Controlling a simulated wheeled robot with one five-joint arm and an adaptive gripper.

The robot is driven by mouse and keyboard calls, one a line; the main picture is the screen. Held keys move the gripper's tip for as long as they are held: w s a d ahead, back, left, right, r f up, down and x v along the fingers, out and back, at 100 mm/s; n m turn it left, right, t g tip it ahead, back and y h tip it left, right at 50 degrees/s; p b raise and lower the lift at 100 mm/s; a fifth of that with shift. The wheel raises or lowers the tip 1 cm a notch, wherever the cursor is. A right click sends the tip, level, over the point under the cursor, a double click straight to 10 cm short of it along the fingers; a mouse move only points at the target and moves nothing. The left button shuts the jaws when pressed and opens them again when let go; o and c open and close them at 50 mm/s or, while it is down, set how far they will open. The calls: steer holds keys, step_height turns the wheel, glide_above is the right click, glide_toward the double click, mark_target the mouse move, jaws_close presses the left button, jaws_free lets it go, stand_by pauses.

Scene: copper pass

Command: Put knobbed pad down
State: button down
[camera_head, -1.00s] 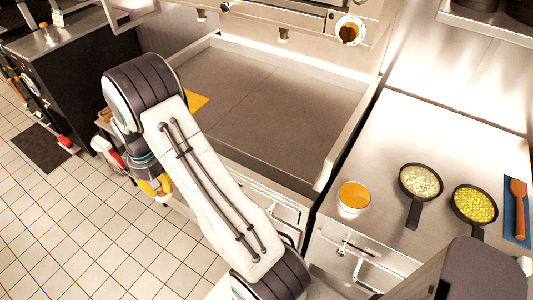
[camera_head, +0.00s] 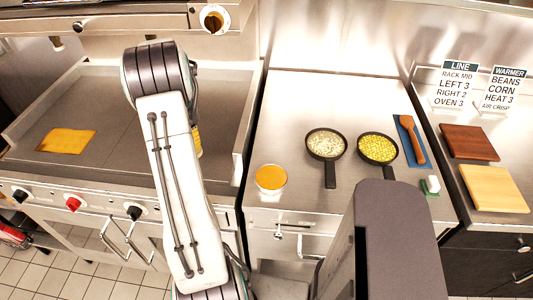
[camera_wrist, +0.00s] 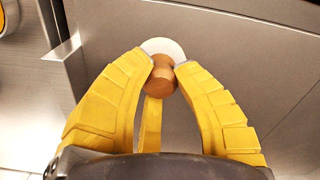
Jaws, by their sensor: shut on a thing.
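The knobbed pad has a brown knob (camera_wrist: 161,82) and a pale round part (camera_wrist: 163,46) in the wrist view. In the head view my arm hides most of my gripper, with a bit of yellow finger (camera_head: 197,142) showing at the right of the griddle (camera_head: 115,110). The pad itself does not show there.
A yellow-orange slab (camera_head: 66,141) lies on the griddle's left. On the steel counter (camera_head: 285,110) stand an orange-filled tub (camera_head: 271,179), a pan of pale bits (camera_head: 326,144), a pan of yellow kernels (camera_head: 378,149) and a blue mat (camera_head: 408,135) with a wooden tool. Cutting boards (camera_head: 493,188) lie right.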

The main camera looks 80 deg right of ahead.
steer(key=s+d+m, duration=0.1)
steer(key=s, duration=0.3)
steer(key=s+d+r+m, duration=0.1)
steer(key=s+d, duration=0.1)
steer(key=s, duration=0.2)
steer(key=s+d+r+m+b, duration=0.1)
steer(key=s, duration=0.3)
steer(key=shift+s+d, duration=0.15)
steer(key=shift+d, duration=0.25)
steer(key=s+r+m, duration=0.3)
steer(key=s+r, duration=0.1)
steer(key=s, duration=1)
steer(key=a+n, duration=0.5)
steer(key=a, duration=0.1)
steer(key=w+d+f+p, duration=0.1)
steer(key=d+f, duration=0.1)
steer(key=d, duration=0.1)
steer(key=d+f+p, duration=0.1)
steer(key=d+f, duration=0.1)
steer(key=d, duration=0.2)
steer(key=w+d+f+p, duration=0.1)
steer(key=d+f, duration=0.1)
steer(key=d, duration=0.2)
steer(key=shift+w+d+f, duration=0.1)
steer(key=shift+w+f, duration=0.25)
steer(key=shift+f+p, duration=0.45)
steer(key=shift+f, duration=1.6)
steer(key=shift+f, duration=0.15)
